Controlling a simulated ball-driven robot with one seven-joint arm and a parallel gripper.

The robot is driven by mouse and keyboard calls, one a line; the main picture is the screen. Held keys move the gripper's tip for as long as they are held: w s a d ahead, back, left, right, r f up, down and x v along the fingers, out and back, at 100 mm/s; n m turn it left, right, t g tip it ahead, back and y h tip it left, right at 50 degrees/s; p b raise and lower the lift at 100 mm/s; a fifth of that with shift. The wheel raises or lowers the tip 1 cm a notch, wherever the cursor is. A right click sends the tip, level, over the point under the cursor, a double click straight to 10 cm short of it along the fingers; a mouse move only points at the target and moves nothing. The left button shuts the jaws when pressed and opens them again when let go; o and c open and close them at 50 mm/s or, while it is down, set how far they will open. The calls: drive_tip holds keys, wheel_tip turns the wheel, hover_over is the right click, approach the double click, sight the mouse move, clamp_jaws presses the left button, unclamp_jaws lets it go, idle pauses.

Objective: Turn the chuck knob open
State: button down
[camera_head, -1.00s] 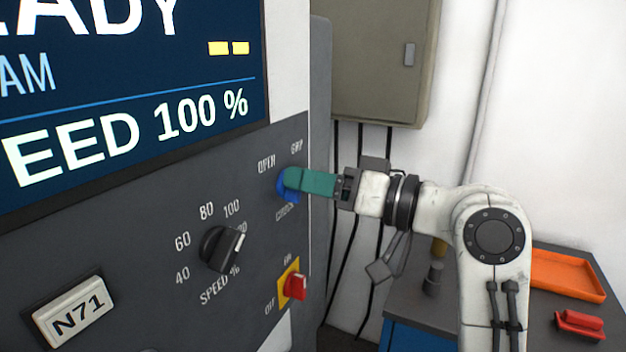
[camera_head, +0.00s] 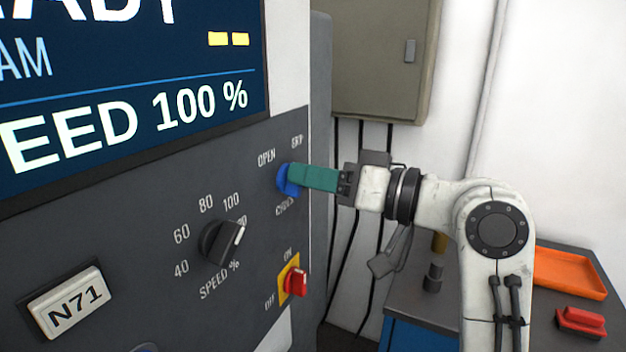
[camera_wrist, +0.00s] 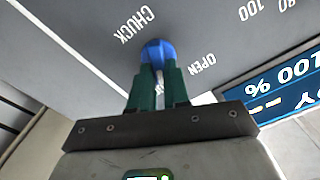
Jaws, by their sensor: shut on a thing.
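The blue chuck knob (camera_head: 284,183) sits on the dark machine panel, between the OPEN and GRIP lettering above and the CHUCK lettering below. My gripper (camera_head: 294,177) has green fingers and comes in from the right, shut on the knob. In the wrist view the knob (camera_wrist: 157,52) shows between the two green fingertips (camera_wrist: 158,76), with the CHUCK lettering to the left and OPEN to the right. The fingers hide part of the knob in the head view, so its exact pointing direction is hard to tell.
A black speed knob (camera_head: 222,243) and a red switch on a yellow plate (camera_head: 296,282) are on the panel nearby. The screen (camera_head: 130,95) is above. A grey cabinet (camera_head: 380,60) is behind. An orange tray (camera_head: 568,272) and a red object (camera_head: 581,322) lie on the bench at right.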

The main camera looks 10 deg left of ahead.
drive_tip(key=n+b, duration=1.1)
drive_tip(key=shift+s+a, duration=0.15)
drive_tip(key=shift+s, duration=0.25)
drive_tip(key=shift+n+b, duration=0.3)
drive_tip(key=c, duration=1.1)
unclamp_jaws()
drive_tip(key=b+v, duration=0.1)
drive_tip(key=v, duration=0.9)
drive_tip(key=shift+d, duration=0.4)
drive_tip(key=shift+s, duration=0.15)
